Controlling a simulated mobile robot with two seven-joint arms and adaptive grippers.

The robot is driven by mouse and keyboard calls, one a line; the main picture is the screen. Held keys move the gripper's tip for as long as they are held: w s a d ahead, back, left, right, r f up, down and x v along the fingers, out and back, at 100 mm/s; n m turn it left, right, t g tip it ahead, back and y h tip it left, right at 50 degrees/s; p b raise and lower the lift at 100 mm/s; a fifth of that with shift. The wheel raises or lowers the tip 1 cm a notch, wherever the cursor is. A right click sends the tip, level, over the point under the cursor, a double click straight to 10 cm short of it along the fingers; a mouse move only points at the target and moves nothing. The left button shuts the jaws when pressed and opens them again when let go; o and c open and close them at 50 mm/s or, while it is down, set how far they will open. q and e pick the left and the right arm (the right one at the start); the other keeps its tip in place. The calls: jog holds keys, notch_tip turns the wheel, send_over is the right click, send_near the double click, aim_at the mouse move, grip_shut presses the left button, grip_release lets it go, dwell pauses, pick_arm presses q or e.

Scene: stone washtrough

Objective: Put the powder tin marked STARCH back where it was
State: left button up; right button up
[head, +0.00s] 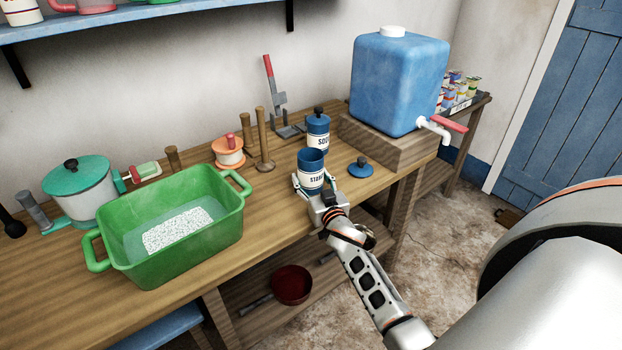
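The STARCH tin (311,170) is a blue and white cylinder, upright and without a lid, near the front edge of the wooden bench. My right gripper (312,187) comes from the front and is shut around its lower part. I cannot tell whether the tin's base touches the bench. A blue lid with a dark knob (361,168) lies on the bench to its right. Just behind stands a similar tin (318,133), lidded, its label partly hidden and starting with SO. My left gripper is not in view.
A green tub (175,248) with white granules in water stands left on the bench (268,208). Wooden pegs (264,140), a spool (229,151) and a red-handled metal tool (275,95) stand behind. A blue water tank (398,85) sits on a wooden block at right.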

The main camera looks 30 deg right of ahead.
dwell(0.3)
jog(key=shift+r, duration=0.2)
jog(key=p+v, duration=0.1)
jog(key=v, duration=1.1)
jog(key=shift+r, duration=0.1)
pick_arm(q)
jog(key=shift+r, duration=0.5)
